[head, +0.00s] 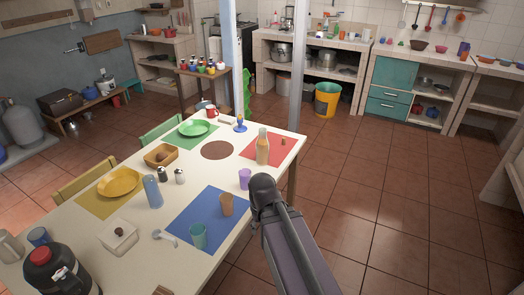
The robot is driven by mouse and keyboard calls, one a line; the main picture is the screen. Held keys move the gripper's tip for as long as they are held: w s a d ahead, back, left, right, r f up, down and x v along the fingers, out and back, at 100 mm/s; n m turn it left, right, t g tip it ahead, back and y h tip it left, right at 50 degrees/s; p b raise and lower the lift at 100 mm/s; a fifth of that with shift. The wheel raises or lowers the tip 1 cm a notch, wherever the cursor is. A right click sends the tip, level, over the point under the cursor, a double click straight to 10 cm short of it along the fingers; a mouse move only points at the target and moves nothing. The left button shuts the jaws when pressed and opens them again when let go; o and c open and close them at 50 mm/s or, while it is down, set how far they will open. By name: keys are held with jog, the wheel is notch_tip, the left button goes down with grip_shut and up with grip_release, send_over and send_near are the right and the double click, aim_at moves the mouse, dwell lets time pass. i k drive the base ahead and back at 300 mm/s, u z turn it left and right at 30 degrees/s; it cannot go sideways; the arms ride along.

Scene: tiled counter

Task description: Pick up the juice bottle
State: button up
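A bottle (262,147) that looks like the juice bottle stands upright on the red placemat (246,147), near the far right end of the white table (140,258). It has a pale neck and a tan-orange body. It is small in this view and its label cannot be read. A dark link of my arm rises from the bottom middle, at the table's right edge, and its upper end lies nearer to me than the bottle. My gripper cannot be made out in this view.
A purple cup (244,179) stands nearer than the bottle. An orange-brown cup (227,204) and a green cup (198,236) stand on the blue placemat (190,205). A blue-and-yellow item (240,123) stands behind the bottle. The tiled floor (385,215) to the right is clear.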

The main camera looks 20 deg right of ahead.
aim_at(263, 143)
jog(key=i, duration=0.95)
jog(key=u, duration=0.05)
